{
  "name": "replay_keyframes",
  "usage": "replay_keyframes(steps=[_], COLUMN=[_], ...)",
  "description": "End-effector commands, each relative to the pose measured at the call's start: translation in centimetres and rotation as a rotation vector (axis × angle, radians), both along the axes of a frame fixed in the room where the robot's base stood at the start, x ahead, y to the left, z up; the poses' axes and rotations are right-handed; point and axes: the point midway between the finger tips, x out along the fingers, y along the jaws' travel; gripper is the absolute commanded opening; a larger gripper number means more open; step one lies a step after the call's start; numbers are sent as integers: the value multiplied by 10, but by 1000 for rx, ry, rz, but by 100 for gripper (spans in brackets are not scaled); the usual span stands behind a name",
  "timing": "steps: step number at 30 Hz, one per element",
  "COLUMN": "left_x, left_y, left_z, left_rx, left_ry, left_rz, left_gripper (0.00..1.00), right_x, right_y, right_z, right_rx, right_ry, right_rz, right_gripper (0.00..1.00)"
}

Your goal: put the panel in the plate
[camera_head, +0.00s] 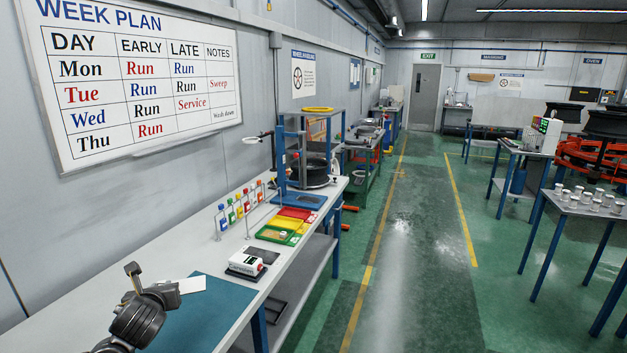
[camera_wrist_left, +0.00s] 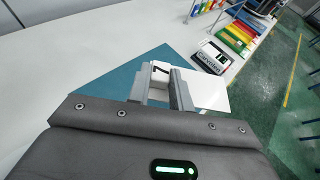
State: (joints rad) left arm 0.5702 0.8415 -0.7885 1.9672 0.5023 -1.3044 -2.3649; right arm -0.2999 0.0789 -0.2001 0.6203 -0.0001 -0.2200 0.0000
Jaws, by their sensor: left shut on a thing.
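My left gripper (camera_head: 172,288) is over the near end of the workbench, above a flat teal mat. In the left wrist view its fingers (camera_wrist_left: 162,88) are closed on a white piece with a dark mark, which seems to be the panel (camera_wrist_left: 210,92). The white panel (camera_head: 194,284) sticks out to the right of the fingers; the fingers hide part of it. I cannot tell whether it touches the mat. No thing is clearly marked as the plate; a blue plate-like tray (camera_head: 284,201) lies farther along the bench. My right gripper is not in view.
The teal mat (camera_head: 205,325) covers the bench's near end. Beyond it stand a white labelled device (camera_head: 247,265), green, yellow and red trays (camera_head: 280,238), and a rack of coloured tags (camera_head: 238,209). A blue-framed stand (camera_head: 282,155) rises farther back. The aisle is clear.

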Motion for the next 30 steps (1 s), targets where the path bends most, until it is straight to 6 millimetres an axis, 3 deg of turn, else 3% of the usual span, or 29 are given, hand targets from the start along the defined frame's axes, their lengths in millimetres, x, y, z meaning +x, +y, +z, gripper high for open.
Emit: replay_keyframes(steps=[3,12,30], left_x=[-2,-16,-70], left_y=[-38,-102,-199], left_z=[20,51,121], left_rx=[1,-11,-5], left_ry=[-5,-4,-6], left_rz=[-78,-203,-430], left_gripper=[0,0,0], right_x=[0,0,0], right_y=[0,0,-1], right_z=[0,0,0], right_rx=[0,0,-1], right_ry=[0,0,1], right_rz=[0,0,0], right_gripper=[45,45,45])
